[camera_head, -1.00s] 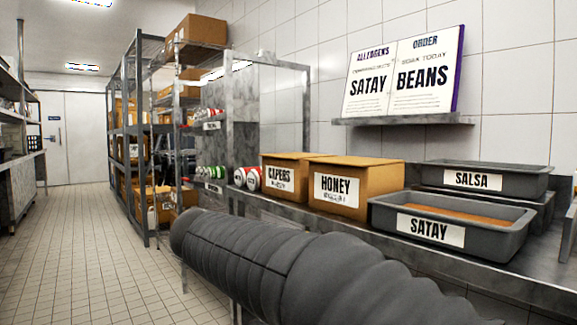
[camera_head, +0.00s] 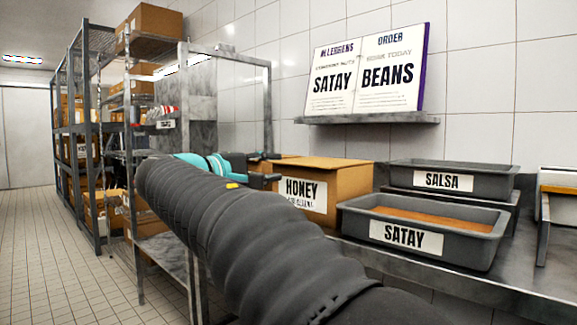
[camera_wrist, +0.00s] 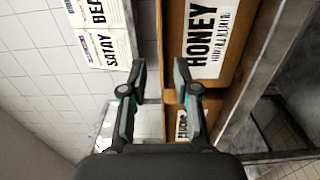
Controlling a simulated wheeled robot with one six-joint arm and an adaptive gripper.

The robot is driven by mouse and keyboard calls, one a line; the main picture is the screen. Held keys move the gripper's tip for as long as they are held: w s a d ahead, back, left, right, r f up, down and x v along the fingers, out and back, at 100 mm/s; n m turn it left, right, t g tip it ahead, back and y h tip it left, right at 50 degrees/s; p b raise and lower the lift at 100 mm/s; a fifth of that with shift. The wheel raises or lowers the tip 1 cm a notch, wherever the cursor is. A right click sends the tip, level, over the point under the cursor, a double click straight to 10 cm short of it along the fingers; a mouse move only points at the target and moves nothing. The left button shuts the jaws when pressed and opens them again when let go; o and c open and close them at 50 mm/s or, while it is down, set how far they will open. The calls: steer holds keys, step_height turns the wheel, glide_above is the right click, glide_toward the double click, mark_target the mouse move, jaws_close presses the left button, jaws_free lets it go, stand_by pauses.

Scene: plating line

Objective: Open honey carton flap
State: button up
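The honey carton (camera_head: 345,186) is a brown box with a white HONEY label, standing on the metal counter left of the satay tub. Its top looks closed in the head view. My gripper (camera_head: 264,170) is level with the carton's upper part, at its left. In the wrist view the honey carton (camera_wrist: 246,35) fills the upper right, its label sideways. There my gripper (camera_wrist: 160,75) is open and empty, its two fingers apart, with the right finger overlapping the carton's edge. I cannot tell whether it touches.
A capers carton (camera_wrist: 182,124) sits beside the honey carton, mostly hidden behind my gripper in the head view. A satay tub (camera_head: 470,252) and stacked salsa tubs (camera_head: 490,182) stand to the right. An order book (camera_head: 368,72) rests on a wall shelf (camera_head: 370,119) above.

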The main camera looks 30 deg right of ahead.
mark_target(295, 164)
steer(key=x, duration=0.7)
steer(key=shift+a, duration=0.1)
jaws_close()
